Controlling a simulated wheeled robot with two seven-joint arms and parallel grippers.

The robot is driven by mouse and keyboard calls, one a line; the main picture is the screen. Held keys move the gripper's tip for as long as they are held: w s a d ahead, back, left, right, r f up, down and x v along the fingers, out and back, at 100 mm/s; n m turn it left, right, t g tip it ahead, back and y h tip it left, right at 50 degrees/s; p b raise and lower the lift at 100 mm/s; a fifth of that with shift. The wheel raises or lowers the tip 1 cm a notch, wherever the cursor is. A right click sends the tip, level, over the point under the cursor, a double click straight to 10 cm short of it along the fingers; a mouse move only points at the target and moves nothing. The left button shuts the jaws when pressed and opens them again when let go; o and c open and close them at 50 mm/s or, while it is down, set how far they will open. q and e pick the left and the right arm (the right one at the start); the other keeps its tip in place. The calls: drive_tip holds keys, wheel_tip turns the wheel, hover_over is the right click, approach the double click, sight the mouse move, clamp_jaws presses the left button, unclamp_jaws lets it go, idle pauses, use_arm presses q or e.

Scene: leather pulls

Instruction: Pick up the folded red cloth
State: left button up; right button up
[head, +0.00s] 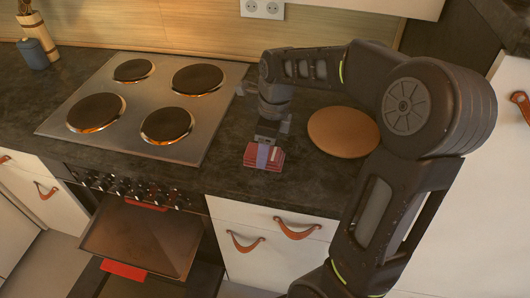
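The folded red cloth (276,160) lies on the dark countertop, right of the cooktop and near the counter's front edge. A paler greyish-purple strip runs across its middle; I cannot tell whether this is a band or part of my gripper. My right gripper (267,139) reaches in from the right and points down at the cloth's far side, right at or just above it. Its fingertips are too small and hidden to show whether they are open or touching the cloth. My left gripper is not in view.
A round wooden board (343,132) lies right of the cloth, close to my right arm. A cooktop (140,108) with several burners is at the left. Below it, the oven is open with a baking tray (140,238) and red pieces at its edges. Drawers with leather pulls (297,230) are below the counter.

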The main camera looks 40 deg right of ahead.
wheel_tip(320, 180, up, 10)
idle(0.5)
idle(0.4)
